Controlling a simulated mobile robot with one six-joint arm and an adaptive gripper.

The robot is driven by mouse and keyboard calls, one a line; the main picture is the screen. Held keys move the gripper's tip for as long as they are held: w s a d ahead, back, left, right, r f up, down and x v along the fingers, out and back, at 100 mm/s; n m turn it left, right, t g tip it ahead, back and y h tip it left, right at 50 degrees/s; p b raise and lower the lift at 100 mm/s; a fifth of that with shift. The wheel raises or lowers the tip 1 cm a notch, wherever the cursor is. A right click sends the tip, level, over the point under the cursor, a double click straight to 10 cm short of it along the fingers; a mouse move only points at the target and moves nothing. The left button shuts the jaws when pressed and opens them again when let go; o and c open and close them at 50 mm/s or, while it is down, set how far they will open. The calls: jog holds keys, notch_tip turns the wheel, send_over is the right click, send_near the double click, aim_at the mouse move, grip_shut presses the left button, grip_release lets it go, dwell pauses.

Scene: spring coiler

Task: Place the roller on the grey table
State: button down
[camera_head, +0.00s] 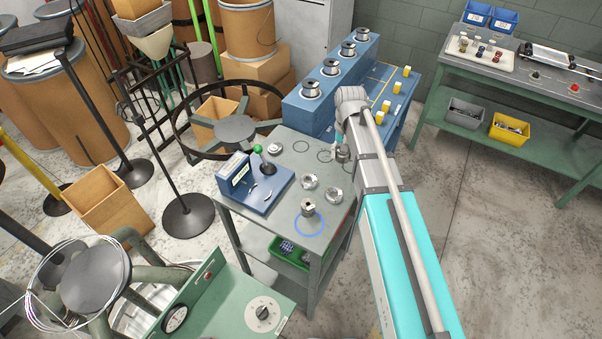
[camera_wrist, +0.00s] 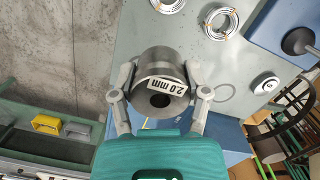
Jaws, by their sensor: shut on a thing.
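My gripper (camera_wrist: 160,82) is shut on a grey metal roller (camera_wrist: 160,60) marked "2.0 mm", with one finger on each side of it. In the head view, the roller (camera_head: 343,153) shows only in small part beside my arm, at the right side of the grey table (camera_head: 268,212). The table's grey top (camera_wrist: 225,70) lies behind the roller in the wrist view. I cannot tell whether the roller touches it. My arm hides most of the gripper in the head view.
Thin dark circles mark the far part. A blue bench with spools (camera_head: 330,68) stands behind. A green bench (camera_head: 530,75) stands right.

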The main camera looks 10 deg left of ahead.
jog(key=shift+w+d, duration=0.1)
dwell(0.5)
jog(key=b, duration=0.8)
send_over(325, 157)
jog(key=f, duration=0.5)
jog(key=s+f, duration=0.1)
jog(key=f, duration=0.2)
jog(key=shift+d+f, duration=0.25)
jog(key=shift+d, duration=0.1)
jog(key=shift+w+a+f+b, duration=0.15)
jog(key=shift+w+f+b, duration=0.2)
jog(key=shift+b, duration=0.15)
jog(key=shift+w+a+f+b, duration=0.15)
jog(key=shift+w+f+b, duration=0.2)
jog(key=shift+f+b, duration=1.6)
jog(key=shift+b, duration=0.05)
